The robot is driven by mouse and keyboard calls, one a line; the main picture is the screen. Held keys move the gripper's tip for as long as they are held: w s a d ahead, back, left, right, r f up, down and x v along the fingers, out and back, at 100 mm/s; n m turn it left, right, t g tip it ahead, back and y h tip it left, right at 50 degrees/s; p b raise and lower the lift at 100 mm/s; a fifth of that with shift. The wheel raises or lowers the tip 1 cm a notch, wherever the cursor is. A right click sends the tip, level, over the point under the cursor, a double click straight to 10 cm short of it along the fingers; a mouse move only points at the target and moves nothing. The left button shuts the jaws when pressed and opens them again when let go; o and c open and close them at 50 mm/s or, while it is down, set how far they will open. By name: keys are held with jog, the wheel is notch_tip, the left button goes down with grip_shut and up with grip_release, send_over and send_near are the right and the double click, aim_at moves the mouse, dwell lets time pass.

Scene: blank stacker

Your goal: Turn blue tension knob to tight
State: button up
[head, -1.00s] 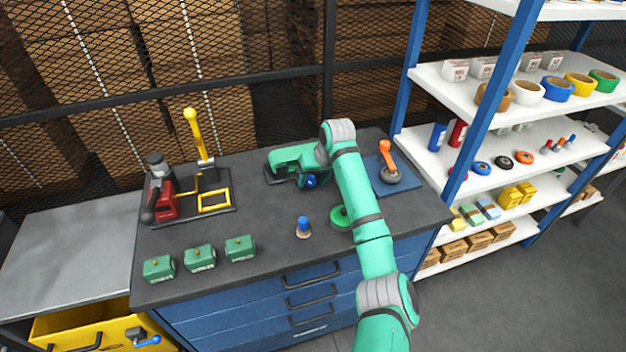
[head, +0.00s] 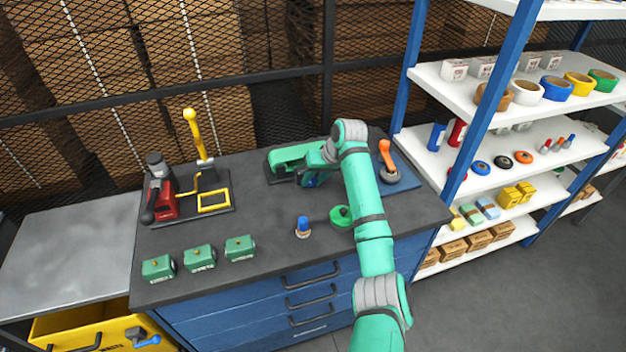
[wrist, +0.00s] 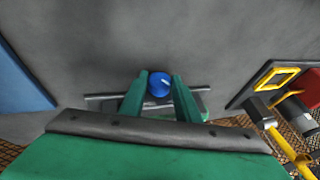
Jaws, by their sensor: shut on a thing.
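The blue tension knob (wrist: 158,84) is round, with a white pointer line on its face. In the wrist view it sits between the two green fingers of my gripper (wrist: 160,79), which is shut on it. The pointer line slants toward the upper left. In the head view only a bit of blue knob (head: 311,181) shows beneath my gripper. The knob is at the front of a green bench device (head: 290,153) on the dark worktop. The tight and loose markings cannot be made out.
An orange-handled tool (head: 387,158) stands on a blue mat right of my arm. A blue-topped stamp (head: 303,226) and a green round piece (head: 341,216) are in front. A red tool with yellow parts (head: 163,193) and green boxes (head: 199,257) are left.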

jog(key=o, duration=1)
jog(key=shift+o, duration=0.2)
jog(key=v, duration=1.1)
